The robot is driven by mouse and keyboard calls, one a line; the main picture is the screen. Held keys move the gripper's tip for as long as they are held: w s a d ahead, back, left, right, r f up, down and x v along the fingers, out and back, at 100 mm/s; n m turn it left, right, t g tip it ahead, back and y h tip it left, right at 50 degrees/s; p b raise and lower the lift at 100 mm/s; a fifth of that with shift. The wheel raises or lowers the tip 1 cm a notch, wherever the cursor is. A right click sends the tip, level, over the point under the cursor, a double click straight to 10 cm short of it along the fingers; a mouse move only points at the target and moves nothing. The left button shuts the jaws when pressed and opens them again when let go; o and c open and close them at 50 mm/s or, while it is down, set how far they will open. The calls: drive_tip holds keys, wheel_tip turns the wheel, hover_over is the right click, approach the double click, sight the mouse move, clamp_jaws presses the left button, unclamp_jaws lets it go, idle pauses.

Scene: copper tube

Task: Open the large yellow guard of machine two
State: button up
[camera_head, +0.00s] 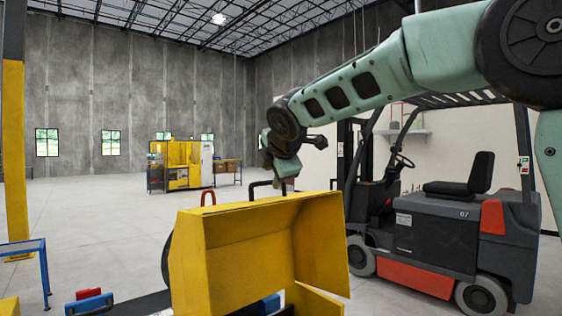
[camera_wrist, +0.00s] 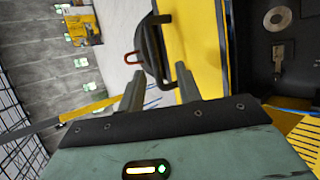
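The large yellow guard (camera_head: 235,250) stands in the lower middle of the head view. Its hollow inner side and right side panel face the camera, so it looks swung up. In the wrist view its yellow face (camera_wrist: 200,35) runs down the upper middle. A black bar handle (camera_head: 262,186) sits on its top edge and also shows in the wrist view (camera_wrist: 151,48). My gripper (camera_head: 286,180) is just above the handle's right end. In the wrist view my gripper (camera_wrist: 160,82) has its fingers wide apart, with the handle's near end between or just beyond them; contact cannot be told.
A red-and-black forklift (camera_head: 440,225) stands close on the right. A red loop (camera_head: 208,197) rises beside the guard. Red and blue parts (camera_head: 90,302) lie at lower left. Another yellow machine (camera_head: 182,165) is far back. The floor between is clear.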

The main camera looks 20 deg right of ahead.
drive_tip(key=b+v, duration=0.3)
drive_tip(key=v, duration=0.7)
drive_tip(key=shift+s, duration=0.1)
